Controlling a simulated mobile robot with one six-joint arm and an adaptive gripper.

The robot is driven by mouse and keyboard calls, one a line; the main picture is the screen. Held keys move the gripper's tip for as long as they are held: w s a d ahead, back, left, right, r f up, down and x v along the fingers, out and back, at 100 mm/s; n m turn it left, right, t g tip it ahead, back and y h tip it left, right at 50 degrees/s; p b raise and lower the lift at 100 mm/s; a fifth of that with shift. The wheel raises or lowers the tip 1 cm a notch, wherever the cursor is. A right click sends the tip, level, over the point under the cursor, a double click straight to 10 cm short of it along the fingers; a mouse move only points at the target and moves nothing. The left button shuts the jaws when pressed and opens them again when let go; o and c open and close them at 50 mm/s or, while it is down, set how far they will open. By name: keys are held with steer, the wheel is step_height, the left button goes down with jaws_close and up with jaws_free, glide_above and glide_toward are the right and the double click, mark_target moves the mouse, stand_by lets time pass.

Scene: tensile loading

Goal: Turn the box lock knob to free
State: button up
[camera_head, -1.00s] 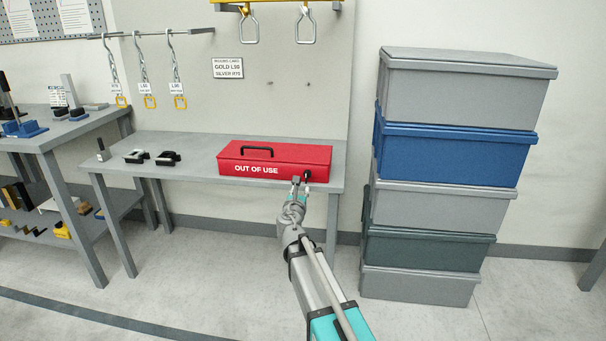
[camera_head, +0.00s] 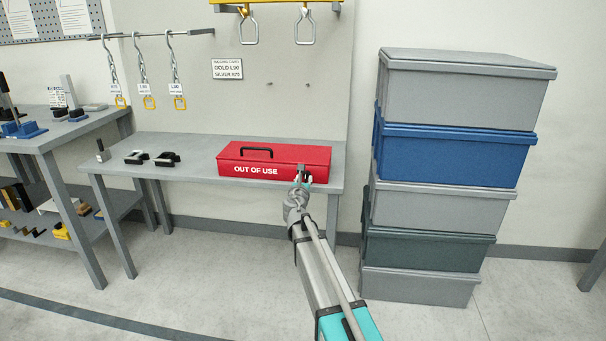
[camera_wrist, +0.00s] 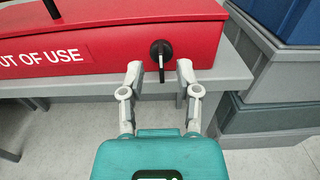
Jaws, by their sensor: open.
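The red box (camera_head: 262,158), marked OUT OF USE, lies on the grey table with a black handle on its lid. The lock knob (camera_wrist: 161,50) is on the front face of the box near its right end. It is black and round, with a lever pointing straight down in the wrist view. My gripper (camera_wrist: 159,72) is open, with one finger on each side of the knob's lever and a gap on both sides.
The grey table (camera_head: 200,177) also bears two black clamp-like parts (camera_head: 150,157) at the left. A stack of grey, blue and dark green bins (camera_head: 450,155) stands close on the right. Hooks with tags (camera_head: 175,75) hang on the wall behind.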

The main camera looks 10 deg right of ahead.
mark_target(306, 172)
steer(key=shift+x, duration=2.8)
